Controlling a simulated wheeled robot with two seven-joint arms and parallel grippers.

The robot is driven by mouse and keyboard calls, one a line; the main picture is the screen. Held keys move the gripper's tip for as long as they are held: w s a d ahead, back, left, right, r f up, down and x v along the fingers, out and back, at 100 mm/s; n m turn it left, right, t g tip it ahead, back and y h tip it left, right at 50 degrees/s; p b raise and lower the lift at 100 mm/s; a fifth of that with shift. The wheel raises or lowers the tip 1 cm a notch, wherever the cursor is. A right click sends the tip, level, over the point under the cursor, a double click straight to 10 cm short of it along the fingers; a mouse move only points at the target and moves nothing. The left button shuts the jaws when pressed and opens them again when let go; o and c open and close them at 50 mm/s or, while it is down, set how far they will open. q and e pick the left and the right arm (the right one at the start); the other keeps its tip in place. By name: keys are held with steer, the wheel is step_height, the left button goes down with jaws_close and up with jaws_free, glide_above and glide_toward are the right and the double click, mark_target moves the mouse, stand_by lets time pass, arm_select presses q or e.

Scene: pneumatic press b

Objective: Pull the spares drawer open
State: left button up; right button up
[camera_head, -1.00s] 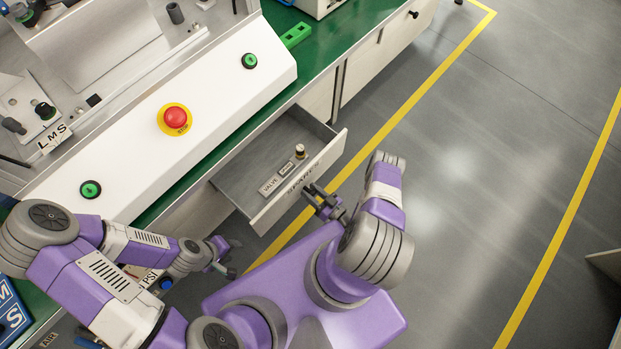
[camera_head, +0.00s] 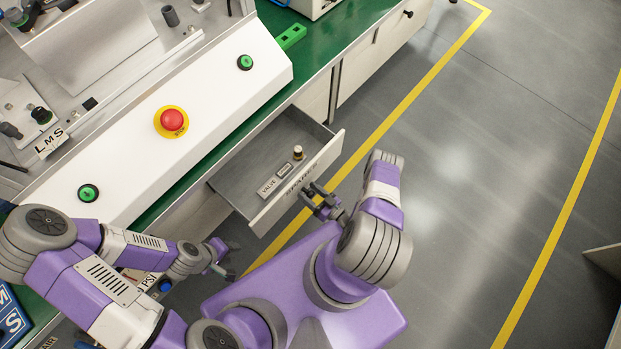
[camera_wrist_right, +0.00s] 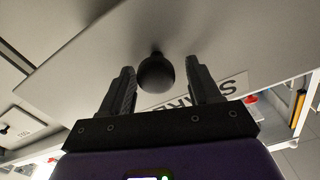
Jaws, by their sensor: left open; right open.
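The spares drawer (camera_head: 270,165) stands pulled out from the bench front in the head view. Its front panel (camera_head: 300,183) carries a label whose letters read SPARES, partly hidden; part of it shows in the right wrist view (camera_wrist_right: 205,100). Inside the drawer lie small labelled parts, one marked VALVE (camera_head: 269,187), and a small brass-topped part (camera_head: 298,153). My right gripper (camera_head: 318,195) is open at the drawer front. In the right wrist view the round black knob (camera_wrist_right: 156,73) sits between its open fingers (camera_wrist_right: 158,88), with gaps visible. My left gripper (camera_head: 232,258) is open, low beside the bench.
The white control panel (camera_head: 215,85) with a red stop button (camera_head: 172,121) and green buttons sits above the drawer on the green bench top (camera_head: 318,40). Another drawer knob (camera_head: 407,14) is further along.

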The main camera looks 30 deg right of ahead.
mark_target(302, 177)
step_height(302, 177, up, 10)
steer(key=p, duration=0.4)
steer(key=shift+f, duration=0.25)
arm_select(q)
step_height(302, 177, up, 5)
steer(key=shift+f, duration=0.2)
